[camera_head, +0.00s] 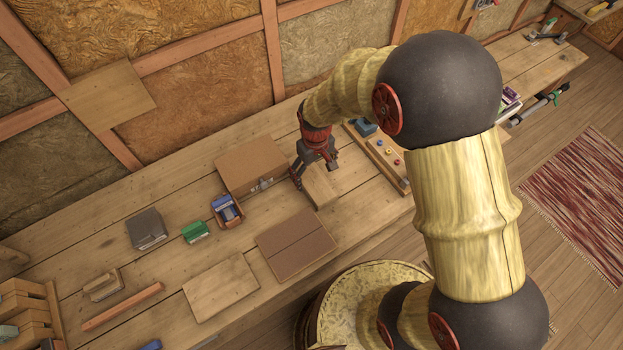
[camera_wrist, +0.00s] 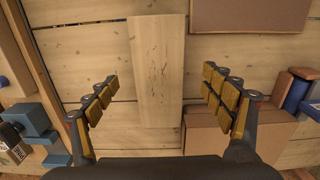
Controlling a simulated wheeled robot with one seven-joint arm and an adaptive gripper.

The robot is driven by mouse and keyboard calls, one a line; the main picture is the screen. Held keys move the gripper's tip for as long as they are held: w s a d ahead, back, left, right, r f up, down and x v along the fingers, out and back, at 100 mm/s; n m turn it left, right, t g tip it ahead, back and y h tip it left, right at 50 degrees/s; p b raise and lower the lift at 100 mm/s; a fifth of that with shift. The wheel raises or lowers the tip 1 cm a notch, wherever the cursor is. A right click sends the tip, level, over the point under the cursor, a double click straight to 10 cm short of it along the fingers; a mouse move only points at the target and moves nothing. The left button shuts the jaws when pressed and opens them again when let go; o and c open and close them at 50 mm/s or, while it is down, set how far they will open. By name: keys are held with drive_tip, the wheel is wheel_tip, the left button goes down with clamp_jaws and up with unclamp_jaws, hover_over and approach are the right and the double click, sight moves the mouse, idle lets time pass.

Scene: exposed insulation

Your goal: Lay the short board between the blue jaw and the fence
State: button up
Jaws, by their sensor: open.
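The short board (camera_head: 320,187) is a pale wooden piece lying on the bench below my gripper (camera_head: 315,177). In the wrist view the short board (camera_wrist: 158,60) lies lengthwise between the fingers, with a gap on each side. My gripper (camera_wrist: 162,92) is open and empty. The blue jaw (camera_head: 365,128) is at the back of a wooden fixture to the right of my gripper; blue parts (camera_wrist: 35,122) also show at the left edge of the wrist view. I cannot clearly make out the fence. My arm hides part of the fixture's surroundings in the head view.
A cardboard box (camera_head: 250,163) stands close to the left of the short board. A brown panel (camera_head: 295,243) lies in front. Further left are a blue-and-grey item (camera_head: 227,210), a green block (camera_head: 195,231) and a grey block (camera_head: 146,228). The fixture carries several coloured knobs (camera_head: 388,151).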

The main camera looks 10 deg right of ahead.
sight(315, 181)
wheel_tip(315, 181, down, 4)
drive_tip(key=shift+w+f+b, duration=0.1)
drive_tip(key=shift+w+b, duration=0.05)
drive_tip(key=shift+b, duration=0.15)
drive_tip(key=shift+c, duration=1.2)
drive_tip(key=c, duration=1.4)
wheel_tip(315, 181, up, 10)
drive_tip(key=shift+r+p, duration=0.1)
drive_tip(key=shift+p, duration=0.6)
